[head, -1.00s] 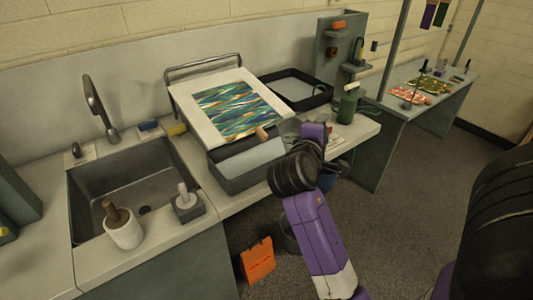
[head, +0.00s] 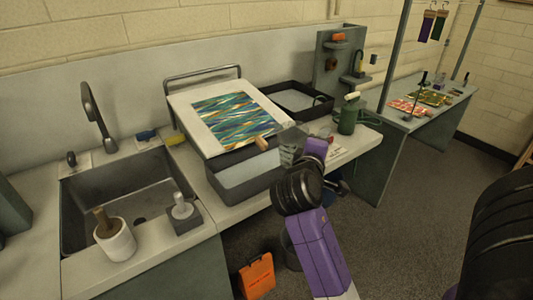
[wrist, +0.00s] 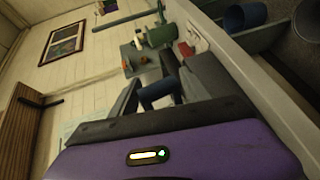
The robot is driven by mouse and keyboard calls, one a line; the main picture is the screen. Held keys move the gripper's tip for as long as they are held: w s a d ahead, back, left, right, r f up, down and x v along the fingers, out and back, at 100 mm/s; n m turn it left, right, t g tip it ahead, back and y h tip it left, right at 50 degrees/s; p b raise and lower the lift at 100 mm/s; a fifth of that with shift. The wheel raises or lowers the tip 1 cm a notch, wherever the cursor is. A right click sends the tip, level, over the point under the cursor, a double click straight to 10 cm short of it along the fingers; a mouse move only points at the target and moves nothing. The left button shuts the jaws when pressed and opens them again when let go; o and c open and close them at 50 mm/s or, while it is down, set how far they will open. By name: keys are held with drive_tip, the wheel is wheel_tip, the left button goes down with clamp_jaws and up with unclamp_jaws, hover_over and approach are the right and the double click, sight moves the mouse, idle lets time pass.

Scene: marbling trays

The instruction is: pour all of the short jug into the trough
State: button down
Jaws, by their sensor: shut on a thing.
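The trough (head: 222,186) is a grey rectangular basin with pale liquid in it, at the counter's front edge in the head view. A see-through grey jug (head: 291,143) is by the trough's right end, just left of my gripper (head: 308,150). My gripper is shut on the jug, and my purple wrist hides part of it. The jug looks roughly upright, but its exact tilt and how full it is cannot be told. In the wrist view a dark blue bar (wrist: 160,92), perhaps the jug's handle, shows between the dark fingers.
The sink (head: 85,225) is at the left. An orange item (head: 257,275) is on the floor.

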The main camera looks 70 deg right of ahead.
wheel_tip(320, 180, up, 4)
drive_tip(key=p, duration=0.4)
drive_tip(key=shift+f, duration=0.1)
